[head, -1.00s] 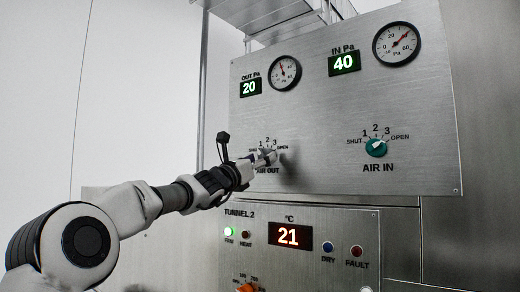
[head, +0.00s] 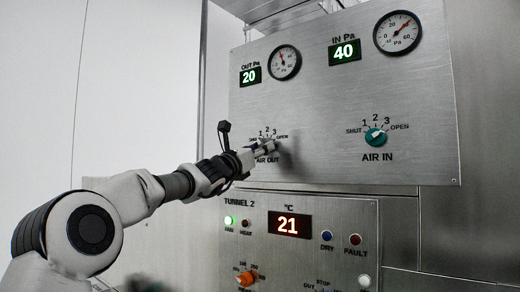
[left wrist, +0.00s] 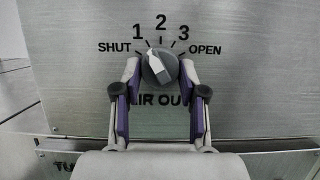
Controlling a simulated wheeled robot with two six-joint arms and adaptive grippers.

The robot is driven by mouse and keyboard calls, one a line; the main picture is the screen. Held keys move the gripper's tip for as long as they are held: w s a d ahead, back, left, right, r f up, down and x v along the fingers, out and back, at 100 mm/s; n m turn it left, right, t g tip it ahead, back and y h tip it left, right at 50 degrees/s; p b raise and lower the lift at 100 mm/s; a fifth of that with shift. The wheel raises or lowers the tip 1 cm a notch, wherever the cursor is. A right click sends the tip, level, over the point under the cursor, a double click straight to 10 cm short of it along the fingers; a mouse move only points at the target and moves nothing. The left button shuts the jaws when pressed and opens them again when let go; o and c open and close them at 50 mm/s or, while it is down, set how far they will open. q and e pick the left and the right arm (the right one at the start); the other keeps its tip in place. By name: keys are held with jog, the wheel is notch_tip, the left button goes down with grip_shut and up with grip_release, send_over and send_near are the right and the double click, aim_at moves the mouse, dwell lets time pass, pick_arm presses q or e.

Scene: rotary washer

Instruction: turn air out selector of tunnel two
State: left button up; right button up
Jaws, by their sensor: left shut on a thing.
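The air out selector (left wrist: 160,68) is a round grey knob with a pale pointer bar on the upper steel panel. In the left wrist view its pointer tilts up and left, toward the marks around 1 and 2. My left gripper (left wrist: 161,74) has one finger on each side of the knob and is shut on it. In the head view my left gripper (head: 266,147) reaches the panel above the AIR OUT label and mostly hides the knob. My right gripper is not in view.
The similar green air in selector (head: 376,137) is to the right on the same panel. Above are two gauges and green displays reading 20 and 40. Below, the TUNNEL 2 panel (head: 345,215) has a red 21 display, lamps and an orange knob (head: 245,279).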

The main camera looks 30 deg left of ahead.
pick_arm(q)
jog(key=shift+m, duration=0.5)
jog(key=shift+a+m+g+h+p, duration=0.15)
jog(key=shift+m+g+h+p, duration=0.3)
jog(key=shift+m+h, duration=1)
jog(key=shift+a+m+g+h+p, duration=0.1)
jog(key=shift+m+g+h+p, duration=0.3)
jog(key=shift+m, duration=1.85)
jog(key=o, duration=1.1)
jog(key=shift+w, duration=0.1)
jog(key=shift+o, duration=0.2)
jog(key=v, duration=0.7)
jog(key=shift+f, duration=0.25)
